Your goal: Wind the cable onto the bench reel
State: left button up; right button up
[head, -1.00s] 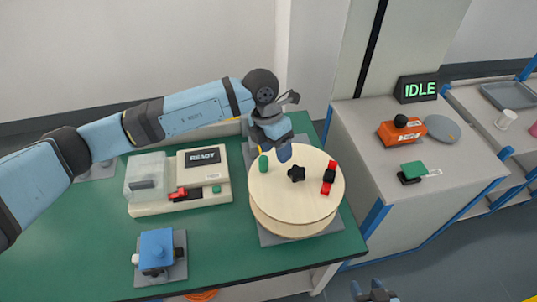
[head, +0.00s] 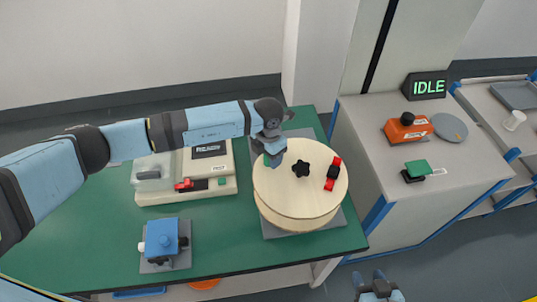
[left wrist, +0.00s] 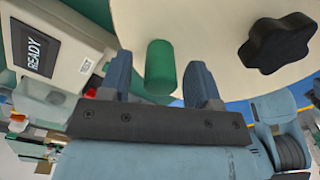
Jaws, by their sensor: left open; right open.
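The bench reel, with a pale round top (head: 300,203), stands on a grey plate at the right end of the green bench. Its black star knob (head: 301,169) is at the centre, and a red and black clamp (head: 332,174) sits near its right rim. My left gripper (head: 272,160) is at the reel's left rim. In the left wrist view its open fingers (left wrist: 159,72) stand either side of a green peg (left wrist: 160,60) on the reel top. The peg is hidden in the head view. My right gripper (head: 369,277) is open, low at the bottom edge. I cannot make out any cable.
A cream machine reading READY (head: 208,148) stands left of the reel. A blue device (head: 164,238) sits at the bench front. The grey cabinet at right carries an IDLE sign (head: 428,86), an orange tool (head: 407,129) and a green-topped item (head: 417,168).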

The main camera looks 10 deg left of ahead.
pick_arm(q)
jog(key=shift+f, duration=0.55)
grip_shut()
jog(key=shift+s, duration=0.15)
